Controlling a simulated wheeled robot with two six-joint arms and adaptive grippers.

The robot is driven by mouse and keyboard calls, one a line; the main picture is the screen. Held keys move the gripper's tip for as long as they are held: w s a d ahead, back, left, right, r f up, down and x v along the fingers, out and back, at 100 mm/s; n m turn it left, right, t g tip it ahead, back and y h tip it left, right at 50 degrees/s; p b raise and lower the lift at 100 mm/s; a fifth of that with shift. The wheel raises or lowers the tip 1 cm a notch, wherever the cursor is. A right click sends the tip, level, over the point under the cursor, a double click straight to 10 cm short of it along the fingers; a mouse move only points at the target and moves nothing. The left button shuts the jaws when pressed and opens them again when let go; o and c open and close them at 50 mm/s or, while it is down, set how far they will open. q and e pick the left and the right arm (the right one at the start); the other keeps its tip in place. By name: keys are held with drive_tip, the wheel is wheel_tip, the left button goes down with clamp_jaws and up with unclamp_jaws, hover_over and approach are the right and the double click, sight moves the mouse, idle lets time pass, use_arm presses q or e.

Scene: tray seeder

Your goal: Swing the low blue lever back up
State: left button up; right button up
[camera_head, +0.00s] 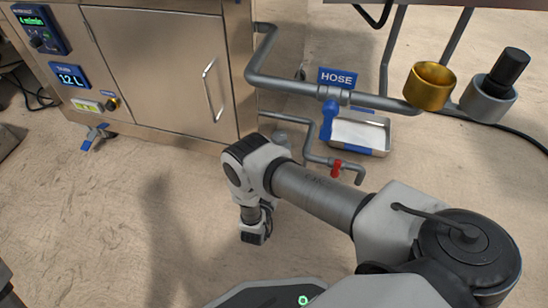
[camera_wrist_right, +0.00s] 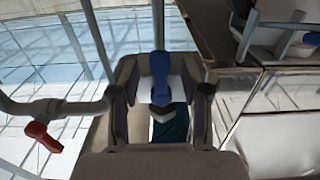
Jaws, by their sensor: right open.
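A blue lever (camera_head: 328,118) hangs down from the valve on the grey pipe below the HOSE sign in the head view. Another small blue handle (camera_head: 97,136) is low at the cabinet's foot on the left. My right gripper (camera_wrist_right: 160,82) is open in the right wrist view, one finger on each side. A blue lever (camera_wrist_right: 160,70) shows in the gap between the fingers; I cannot tell whether they touch it or which blue lever it is. My left gripper is not in view.
A red valve handle (camera_head: 336,168) sits on the lower pipe and shows at the left of the wrist view (camera_wrist_right: 42,136). A metal tray (camera_head: 372,122) lies behind the blue lever. A brass cup (camera_head: 429,87) is at right.

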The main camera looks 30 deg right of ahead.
drive_tip(key=shift+c, duration=0.4)
clamp_jaws()
drive_tip(key=shift+s, duration=0.1)
drive_tip(key=shift+s+d+r+n+p, duration=0.4)
drive_tip(key=shift+r+n, duration=0.25)
drive_tip(key=shift+n, duration=2.35)
drive_tip(key=shift+s+d+r+n+p, duration=0.4)
drive_tip(key=shift+s+r+n, duration=0.15)
drive_tip(key=shift+n, duration=2.45)
drive_tip(key=shift+s+d+r+n+p, duration=0.35)
drive_tip(key=shift+r+n, duration=0.35)
drive_tip(key=shift+n, duration=2.3)
